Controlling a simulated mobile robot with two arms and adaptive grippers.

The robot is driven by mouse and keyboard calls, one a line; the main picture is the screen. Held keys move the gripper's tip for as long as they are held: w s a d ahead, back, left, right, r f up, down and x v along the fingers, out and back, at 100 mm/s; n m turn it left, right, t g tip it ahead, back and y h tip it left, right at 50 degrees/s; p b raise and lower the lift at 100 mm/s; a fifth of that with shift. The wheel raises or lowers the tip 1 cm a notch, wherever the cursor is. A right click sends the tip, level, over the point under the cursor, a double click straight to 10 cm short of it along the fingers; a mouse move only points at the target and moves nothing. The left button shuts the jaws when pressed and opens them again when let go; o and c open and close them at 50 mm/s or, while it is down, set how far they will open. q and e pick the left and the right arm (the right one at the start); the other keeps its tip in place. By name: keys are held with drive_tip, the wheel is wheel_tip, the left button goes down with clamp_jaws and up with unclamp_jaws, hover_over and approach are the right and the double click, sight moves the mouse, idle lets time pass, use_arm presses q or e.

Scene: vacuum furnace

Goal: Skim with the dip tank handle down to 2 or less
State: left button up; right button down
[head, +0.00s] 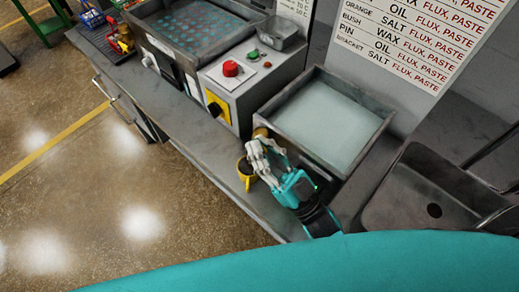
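A grey rectangular tank (374,156) with a pale, smooth surface inside stands at the right of the bench. I cannot make out separate bits on that surface. My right gripper (257,160), teal with light grey fingers, is at the tank's front left corner. A small brownish round part (261,132) shows at that corner, just beyond the fingers; I cannot tell if it is the handle. A yellow and black round piece (246,171) is beside the fingers. The fingers overlap these parts, so their grip is unclear. My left gripper is not in view.
A grey control box (233,84) with a red button (231,68) and yellow switch (215,106) stands left of the tank. Beyond it is another tray (243,30) with a teal dotted surface. A sink (405,195) lies right. A sign (420,40) hangs behind.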

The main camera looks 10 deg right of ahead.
idle(0.4)
drive_tip(key=c, duration=1.4)
unclamp_jaws()
wheel_tip(320, 180, up, 10)
drive_tip(key=shift+f, duration=0.1)
drive_tip(key=shift+c, duration=0.3)
